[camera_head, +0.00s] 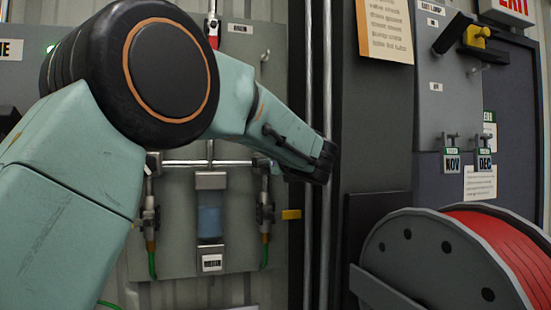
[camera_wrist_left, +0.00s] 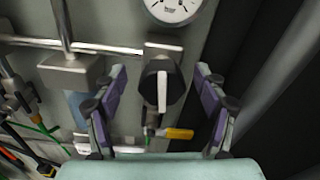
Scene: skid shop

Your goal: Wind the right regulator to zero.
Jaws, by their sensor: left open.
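The right regulator's black knob (camera_wrist_left: 160,86) with a white pointer stripe shows in the left wrist view. The stripe stands nearly upright. A white round gauge (camera_wrist_left: 173,8) is above it, cut off by the top edge, so I cannot read it. My left gripper (camera_wrist_left: 161,72) is open, with one purple-padded finger on each side of the knob and visible gaps between. In the head view my left arm reaches across the panel and hides the knob and gauge. My right gripper is in neither view.
A yellow valve handle (camera_wrist_left: 180,133) sits just below the knob; it also shows in the head view (camera_head: 291,214). A filter bowl (camera_head: 210,222) hangs left of it. Vertical pipes (camera_head: 308,245) and a red hose reel (camera_head: 490,245) stand to the right.

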